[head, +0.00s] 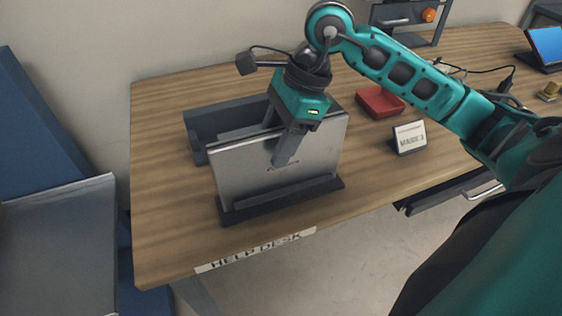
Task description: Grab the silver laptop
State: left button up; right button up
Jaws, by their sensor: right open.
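The silver laptop (236,172) stands upright, closed, in a dark stand (283,198) near the front of the wooden desk. My right gripper (281,148) comes down over the laptop's top edge. One finger shows in front of the laptop's near face, and the other is partly hidden behind it. The jaws are open around the upper edge, and I cannot tell whether a finger touches it. My left gripper is not in view.
A dark blue-grey bin (198,127) sits right behind the laptop. A red tray (380,101) and a name sign (409,137) stand to the right. A "HELP DESK" label (255,250) marks the front edge. The desk's left side is clear.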

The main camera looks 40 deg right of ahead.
jog(key=shift+c, duration=0.5)
grip_shut()
jog(key=shift+r, duration=0.1)
dwell(0.7)
